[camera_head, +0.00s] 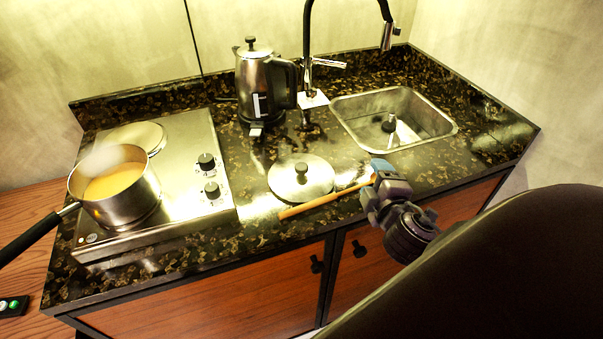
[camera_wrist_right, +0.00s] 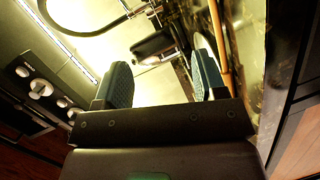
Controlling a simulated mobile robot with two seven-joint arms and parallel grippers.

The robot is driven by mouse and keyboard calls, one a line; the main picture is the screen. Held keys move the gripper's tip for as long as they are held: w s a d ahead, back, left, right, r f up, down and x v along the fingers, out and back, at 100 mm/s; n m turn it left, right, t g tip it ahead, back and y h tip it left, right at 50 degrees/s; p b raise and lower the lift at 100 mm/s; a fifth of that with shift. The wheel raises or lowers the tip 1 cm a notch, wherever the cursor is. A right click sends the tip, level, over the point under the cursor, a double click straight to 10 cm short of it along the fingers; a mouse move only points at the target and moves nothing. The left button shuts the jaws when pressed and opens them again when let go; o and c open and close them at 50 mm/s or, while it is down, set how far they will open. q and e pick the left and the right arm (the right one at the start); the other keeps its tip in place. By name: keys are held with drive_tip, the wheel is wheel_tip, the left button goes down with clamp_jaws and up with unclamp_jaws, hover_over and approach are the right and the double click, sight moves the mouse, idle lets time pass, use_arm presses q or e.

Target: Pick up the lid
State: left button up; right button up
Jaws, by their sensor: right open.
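The lid (camera_head: 301,180) is a round shiny metal disc with a knob on top. It lies flat on the dark speckled counter, between the hob and the sink. My right gripper (camera_head: 379,169) is low over the counter to the right of the lid, apart from it. In the right wrist view its two blue-grey fingers (camera_wrist_right: 164,75) are spread with nothing held between them. My left gripper is not in view.
A wooden utensil (camera_head: 322,197) lies just in front of the lid, its right end near my right gripper. A steaming pot (camera_head: 120,203) stands on the hob (camera_head: 190,150) at left. A kettle (camera_head: 258,88) stands behind the lid; the sink (camera_head: 350,105) is at right.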

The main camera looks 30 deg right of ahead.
sight(306, 168)
drive_tip(key=w+a+n+y, duration=0.1)
drive_tip(key=n+y, duration=0.3)
drive_tip(key=n, duration=0.6)
drive_tip(key=w+n+g+y, duration=0.1)
drive_tip(key=w+n+y, duration=0.2)
drive_tip(key=n, duration=0.7)
drive_tip(key=w+a+r+n+y, duration=0.1)
drive_tip(key=w+n+y, duration=0.2)
drive_tip(key=n+y, duration=0.4)
drive_tip(key=shift+a+n+g, duration=0.15)
drive_tip(key=shift+n+g, duration=0.05)
drive_tip(key=shift+n, duration=0.75)
drive_tip(key=shift+a+n+g, duration=0.15)
drive_tip(key=shift+n+g, duration=0.05)
drive_tip(key=shift+n, duration=0.75)
drive_tip(key=shift+d+f+n+g, duration=0.3)
drive_tip(key=shift+f+n+g, duration=0.1)
drive_tip(key=shift+n, duration=0.2)
drive_tip(key=x, duration=0.5)
drive_tip(key=shift+w, duration=0.1)
drive_tip(key=shift+s+f+x, duration=0.1)
drive_tip(key=shift+f+x, duration=0.05)
drive_tip(key=shift+x, duration=1.25)
drive_tip(key=shift+s+f+x, duration=0.15)
drive_tip(key=shift+x, duration=1.25)
drive_tip(key=shift+a, duration=0.15)
